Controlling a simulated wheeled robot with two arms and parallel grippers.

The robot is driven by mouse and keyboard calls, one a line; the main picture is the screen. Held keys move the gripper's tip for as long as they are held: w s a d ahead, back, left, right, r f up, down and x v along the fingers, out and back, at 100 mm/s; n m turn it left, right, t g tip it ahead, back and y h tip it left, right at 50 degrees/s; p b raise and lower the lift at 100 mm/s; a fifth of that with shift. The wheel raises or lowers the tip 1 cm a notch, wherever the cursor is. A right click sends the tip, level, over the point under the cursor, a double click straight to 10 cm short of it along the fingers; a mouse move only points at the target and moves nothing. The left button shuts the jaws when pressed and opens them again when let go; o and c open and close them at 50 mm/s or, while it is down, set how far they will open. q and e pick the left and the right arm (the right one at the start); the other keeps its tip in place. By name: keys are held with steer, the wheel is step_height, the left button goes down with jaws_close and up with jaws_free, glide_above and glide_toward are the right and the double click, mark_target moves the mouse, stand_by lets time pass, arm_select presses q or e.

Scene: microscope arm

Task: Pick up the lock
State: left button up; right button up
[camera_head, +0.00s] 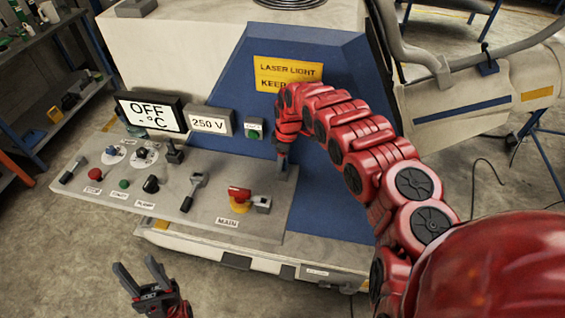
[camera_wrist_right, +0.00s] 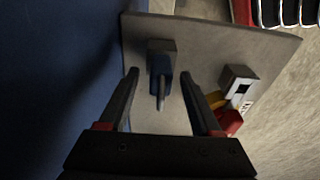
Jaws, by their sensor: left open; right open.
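A small blue piece with a grey metal rod, which looks like the lock (camera_wrist_right: 161,88), sits against a grey block on the panel in the right wrist view. My right gripper (camera_wrist_right: 159,74) is open, with one finger on each side of it; contact cannot be told. In the head view my right gripper (camera_head: 283,162) is over the panel's right end and largely hides this piece. A grey metal block with a slot (camera_wrist_right: 238,84) sits beside the red and yellow MAIN switch (camera_head: 240,197). My left gripper (camera_head: 143,280) is open and empty, low in front of the panel.
The sloped grey control panel (camera_head: 250,228) carries several knobs, buttons and levers. A display reading OFF (camera_head: 151,112) and a 250 V box (camera_head: 210,121) stand behind it. A blue housing (camera_head: 230,85) rises beside my right gripper. Floor space is open at the left.

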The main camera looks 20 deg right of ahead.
jaws_close()
stand_by(0.5)
